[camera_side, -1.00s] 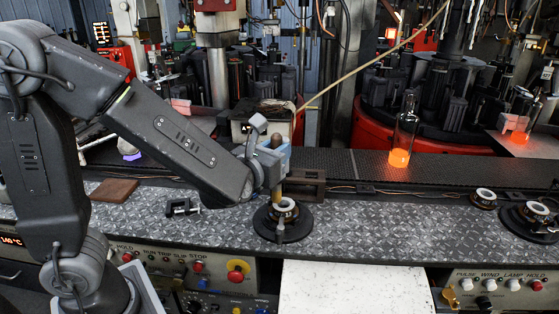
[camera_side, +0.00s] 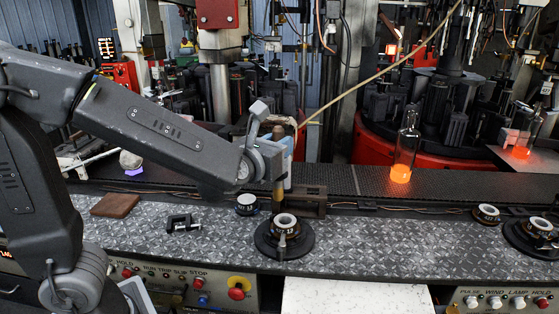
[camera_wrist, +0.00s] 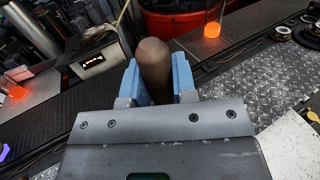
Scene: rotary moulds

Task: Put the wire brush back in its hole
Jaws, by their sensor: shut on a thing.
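My gripper (camera_side: 277,168) has blue jaws shut on the wire brush (camera_side: 277,196), which hangs upright below them. In the wrist view, its rounded brown end (camera_wrist: 153,62) stands between the blue jaws of my gripper (camera_wrist: 159,80). In the side view its lower part shows a tan length that ends close to the white ring of a round black fixture (camera_side: 284,243). I cannot tell whether it is above or behind that ring. The bristles are not clearly seen. A dark brown block (camera_side: 310,208) stands just right of the brush; no hole for the brush shows clearly.
A clamp (camera_side: 184,224), a brown plate (camera_side: 115,205) and a small round cup (camera_side: 247,205) lie left on the steel bench. A clear bottle with a glowing base (camera_side: 406,150) stands behind at right. More round fixtures (camera_side: 530,238) are far right.

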